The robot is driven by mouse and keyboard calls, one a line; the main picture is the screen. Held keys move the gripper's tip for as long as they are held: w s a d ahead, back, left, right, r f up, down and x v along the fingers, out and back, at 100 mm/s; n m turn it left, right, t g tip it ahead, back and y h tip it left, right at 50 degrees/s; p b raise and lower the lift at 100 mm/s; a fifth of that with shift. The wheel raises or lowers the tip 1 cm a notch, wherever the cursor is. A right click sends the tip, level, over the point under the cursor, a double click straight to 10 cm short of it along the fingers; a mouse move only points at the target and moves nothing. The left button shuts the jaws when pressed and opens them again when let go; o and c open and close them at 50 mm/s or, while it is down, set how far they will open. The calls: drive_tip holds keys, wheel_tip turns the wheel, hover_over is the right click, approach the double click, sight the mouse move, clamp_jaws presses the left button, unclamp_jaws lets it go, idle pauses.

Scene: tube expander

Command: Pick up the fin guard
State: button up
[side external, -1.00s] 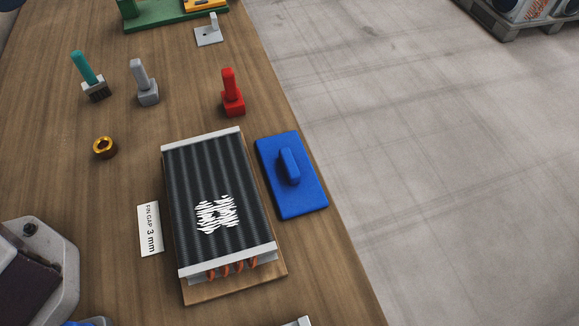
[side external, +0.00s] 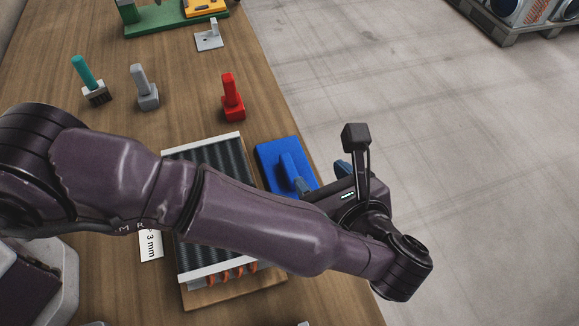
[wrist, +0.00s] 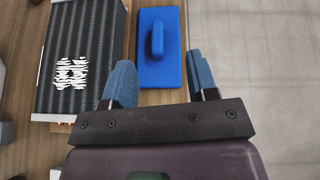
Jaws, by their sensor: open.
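The fin guard, which I take to be the blue plate with an upright blue grip on top, lies flat on the table. It shows in the side view (side external: 270,153) and in the wrist view (wrist: 174,62). My gripper (side external: 320,175) is open and empty at the near right end of the plate. In the wrist view my gripper's blue fingers (wrist: 162,78) are spread wide, with the plate's grip ahead of and between them, not touched. In the side view my arm hides the near part of the plate.
A finned coil (side external: 208,152) on a wooden board stands close left of the plate, partly under my arm. A red tool (side external: 231,98), a grey tool (side external: 146,90) and a brush (side external: 90,82) stand farther back. The table's right edge runs close by the plate.

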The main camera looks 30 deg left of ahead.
drive_tip(key=shift+m+t, duration=0.7)
drive_tip(key=shift+m, duration=0.1)
drive_tip(key=f, duration=0.1)
drive_tip(key=s+d+f, duration=0.1)
drive_tip(key=s+f, duration=0.1)
drive_tip(key=f, duration=0.1)
drive_tip(key=shift+s+d, duration=0.2)
drive_tip(key=shift+d, duration=0.05)
approach(290, 167)
drive_tip(key=w, duration=0.1)
drive_tip(key=w+a+f, duration=0.1)
drive_tip(key=shift+w+a+f, duration=0.1)
drive_tip(key=shift+w+a, duration=0.05)
drive_tip(key=shift+w, duration=0.2)
drive_tip(key=shift+s+a+x, duration=0.15)
drive_tip(key=shift+x, duration=1.25)
drive_tip(key=shift+s+a+x, duration=0.15)
drive_tip(key=shift+x, duration=1.2)
drive_tip(key=shift+c, duration=0.4)
clamp_jaws()
